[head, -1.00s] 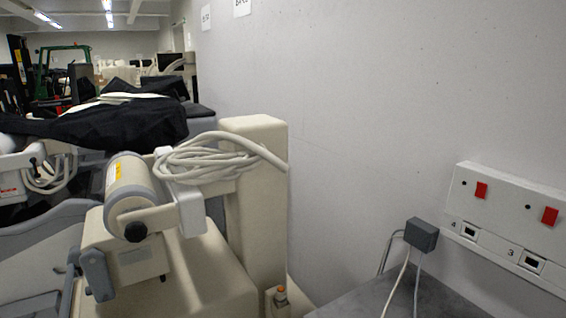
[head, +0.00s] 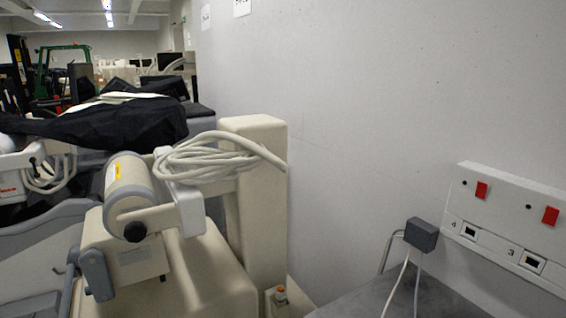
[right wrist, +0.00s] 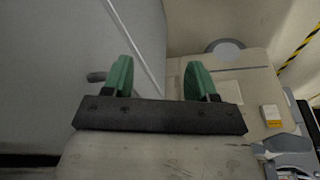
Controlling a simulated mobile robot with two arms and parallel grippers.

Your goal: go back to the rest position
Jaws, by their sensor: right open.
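My right gripper (right wrist: 159,80) shows in the right wrist view, with two green fingers standing well apart on a dark bar. Nothing is between the fingers. Beyond them are a grey panel on the left and a beige surface on the right. Neither gripper shows in the head view, and my left gripper is in no view.
A beige machine with a cylinder (head: 128,195) and a coiled white cable (head: 205,158) stands close on the left. A black cover (head: 100,125) lies behind it. The grey wall (head: 400,90) carries a socket panel (head: 510,225) with red switches above a grey surface (head: 390,300).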

